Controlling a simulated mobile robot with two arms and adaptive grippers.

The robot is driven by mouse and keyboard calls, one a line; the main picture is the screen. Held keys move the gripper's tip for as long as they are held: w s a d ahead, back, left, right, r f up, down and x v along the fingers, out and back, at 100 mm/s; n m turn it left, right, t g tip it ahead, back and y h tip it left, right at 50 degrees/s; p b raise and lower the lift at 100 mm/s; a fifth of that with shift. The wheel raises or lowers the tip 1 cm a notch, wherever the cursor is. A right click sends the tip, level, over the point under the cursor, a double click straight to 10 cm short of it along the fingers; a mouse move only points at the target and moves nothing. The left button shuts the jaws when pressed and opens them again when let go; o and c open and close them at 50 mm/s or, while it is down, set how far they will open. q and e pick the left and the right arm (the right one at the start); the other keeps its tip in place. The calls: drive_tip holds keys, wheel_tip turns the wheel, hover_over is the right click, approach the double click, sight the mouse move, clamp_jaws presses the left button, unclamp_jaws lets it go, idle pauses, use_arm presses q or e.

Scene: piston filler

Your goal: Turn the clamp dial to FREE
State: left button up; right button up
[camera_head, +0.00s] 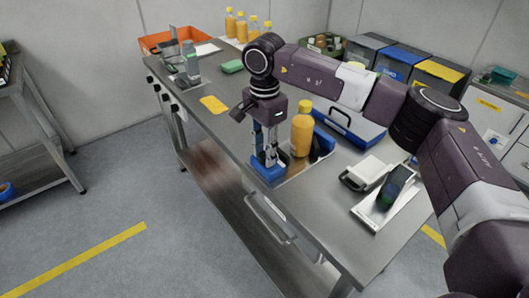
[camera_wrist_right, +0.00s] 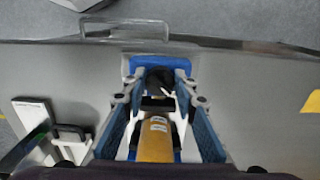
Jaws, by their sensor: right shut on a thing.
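My right gripper (camera_head: 266,155) points down at the front edge of the steel bench, over a blue-based clamp (camera_head: 270,173). In the right wrist view, its fingers (camera_wrist_right: 160,82) close in on a black dial (camera_wrist_right: 158,77) in front of the blue base (camera_wrist_right: 180,63). The gripper is shut on this dial; its marking cannot be read. A bottle of orange liquid with a yellow cap (camera_head: 302,128) stands upright just right of the gripper and also shows in the right wrist view (camera_wrist_right: 155,140). My left gripper is not in view.
A blue case (camera_head: 352,128) lies behind the bottle. A white box (camera_head: 369,171) and a tray with a dark device (camera_head: 378,212) lie to the right. A yellow card (camera_head: 213,104), green sponge (camera_head: 232,67) and orange crate (camera_head: 160,40) are farther left.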

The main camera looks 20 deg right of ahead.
drive_tip(key=shift+w+r, duration=0.1)
drive_tip(key=shift+r, duration=0.05)
drive_tip(key=o, duration=1.2)
drive_tip(key=shift+c, duration=0.2)
wheel_tip(320, 180, up, 12)
